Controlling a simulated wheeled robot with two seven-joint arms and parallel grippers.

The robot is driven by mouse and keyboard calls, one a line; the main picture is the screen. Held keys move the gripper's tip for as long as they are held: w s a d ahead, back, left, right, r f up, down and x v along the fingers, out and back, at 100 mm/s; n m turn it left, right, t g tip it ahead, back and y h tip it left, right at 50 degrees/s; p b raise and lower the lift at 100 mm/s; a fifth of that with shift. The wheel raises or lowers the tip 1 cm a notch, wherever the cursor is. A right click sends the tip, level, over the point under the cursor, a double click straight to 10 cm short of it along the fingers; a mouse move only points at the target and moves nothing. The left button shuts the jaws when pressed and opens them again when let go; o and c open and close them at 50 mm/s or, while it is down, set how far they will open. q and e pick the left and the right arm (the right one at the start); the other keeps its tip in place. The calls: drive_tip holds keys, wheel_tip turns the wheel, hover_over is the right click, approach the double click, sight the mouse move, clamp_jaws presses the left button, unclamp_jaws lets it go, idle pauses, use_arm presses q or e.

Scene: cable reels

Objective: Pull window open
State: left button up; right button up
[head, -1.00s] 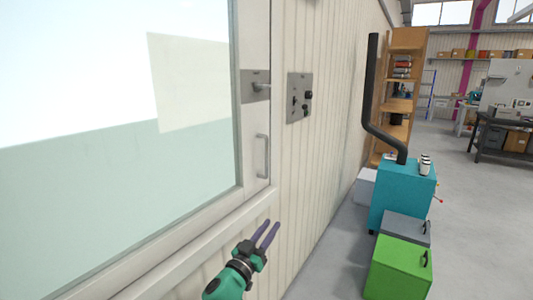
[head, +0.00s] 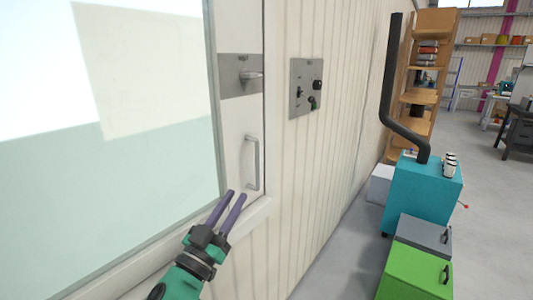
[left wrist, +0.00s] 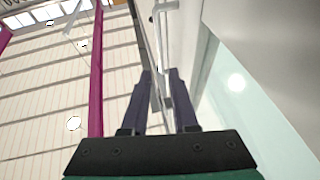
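The window (head: 150,160) fills the left of the head view, a large pane in a white frame. Its grey bar handle (head: 257,163) stands upright on the right side of the frame. A latch lever (head: 250,77) on a grey plate sits above the handle. My left gripper (head: 237,194) is open and empty, with its two purple fingers just below and left of the handle, apart from it. In the left wrist view the gripper (left wrist: 160,75) points up along the frame, and the handle (left wrist: 162,30) shows beyond the fingertips. My right gripper is in neither view.
A grey switch panel (head: 306,88) is on the wall right of the window. A teal stove (head: 422,195) with a black pipe, a grey box (head: 422,238) and a green box (head: 415,273) stand along the wall. Open floor lies to the right.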

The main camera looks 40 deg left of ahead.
sight(256, 161)
use_arm(q)
drive_tip(key=p+x, duration=0.1)
drive_tip(key=x, duration=0.3)
drive_tip(key=p+x, duration=0.2)
drive_tip(key=x, duration=0.2)
drive_tip(key=r+p+x, duration=0.1)
drive_tip(key=x, duration=0.4)
drive_tip(key=shift+s+d, duration=0.1)
drive_tip(key=shift+s, duration=0.1)
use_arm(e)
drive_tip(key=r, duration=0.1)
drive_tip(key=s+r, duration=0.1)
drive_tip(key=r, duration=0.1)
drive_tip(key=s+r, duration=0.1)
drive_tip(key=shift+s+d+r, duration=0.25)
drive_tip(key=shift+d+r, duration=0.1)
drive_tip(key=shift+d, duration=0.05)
use_arm(q)
drive_tip(key=shift+c, duration=0.4)
clamp_jaws()
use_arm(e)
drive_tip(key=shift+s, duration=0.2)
